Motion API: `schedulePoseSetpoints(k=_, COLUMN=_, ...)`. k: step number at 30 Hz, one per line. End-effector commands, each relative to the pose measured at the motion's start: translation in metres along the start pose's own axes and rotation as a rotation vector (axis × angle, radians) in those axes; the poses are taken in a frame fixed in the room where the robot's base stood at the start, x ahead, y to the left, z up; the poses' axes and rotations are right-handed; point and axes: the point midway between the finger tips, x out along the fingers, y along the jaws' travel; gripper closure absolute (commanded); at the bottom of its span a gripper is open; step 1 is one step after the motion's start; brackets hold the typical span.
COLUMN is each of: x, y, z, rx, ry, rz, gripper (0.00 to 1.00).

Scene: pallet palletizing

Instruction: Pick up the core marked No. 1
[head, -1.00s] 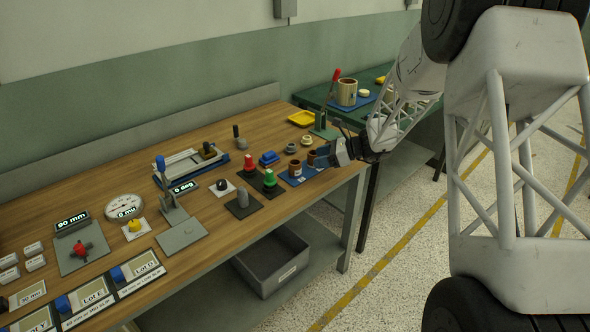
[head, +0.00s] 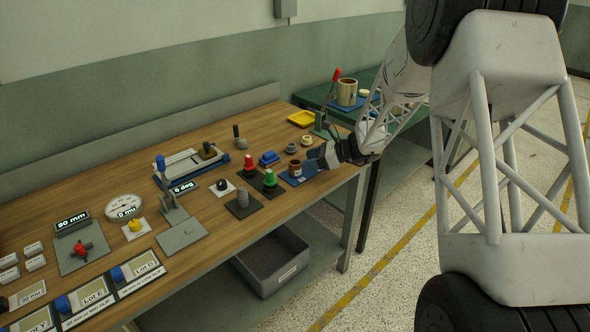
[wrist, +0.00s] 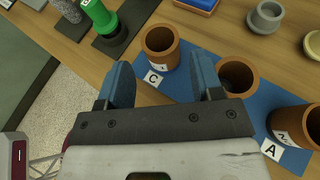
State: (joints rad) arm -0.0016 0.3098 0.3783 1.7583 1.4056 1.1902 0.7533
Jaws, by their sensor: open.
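A brown hollow core (wrist: 162,47) stands upright on a blue mat (wrist: 185,88) in the wrist view, beside card C. The white label low on its side seems to read 1, partly cut from sight. A second core (wrist: 238,76) stands to its right, partly behind my right finger, its label hidden. A third core (wrist: 295,125) is marked 2, near card A. My gripper (wrist: 163,75) is open, its blue fingers apart and empty, with the first core ahead between the fingertip directions. In the head view my gripper (head: 318,157) is above the blue mat (head: 302,178), by a core (head: 295,169).
A green part (wrist: 99,15) on a dark plate is left of the mat in the wrist view. Pale rings (wrist: 265,16) stand beyond it. In the head view, red (head: 249,162) and green (head: 270,178) parts are left of the mat. A grey bin (head: 272,262) is below the bench.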

Motion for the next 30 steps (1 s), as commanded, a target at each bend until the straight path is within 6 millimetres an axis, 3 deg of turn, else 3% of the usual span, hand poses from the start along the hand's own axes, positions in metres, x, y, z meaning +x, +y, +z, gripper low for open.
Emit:
schedulePoseSetpoints(k=12, x=0.042, y=0.0, z=0.0, rx=0.0, ry=0.0, rz=0.001, gripper=0.4)
schedulePoseSetpoints(k=30, x=0.043, y=0.0, z=0.0, rx=0.0, ry=0.0, rz=0.0, gripper=0.4)
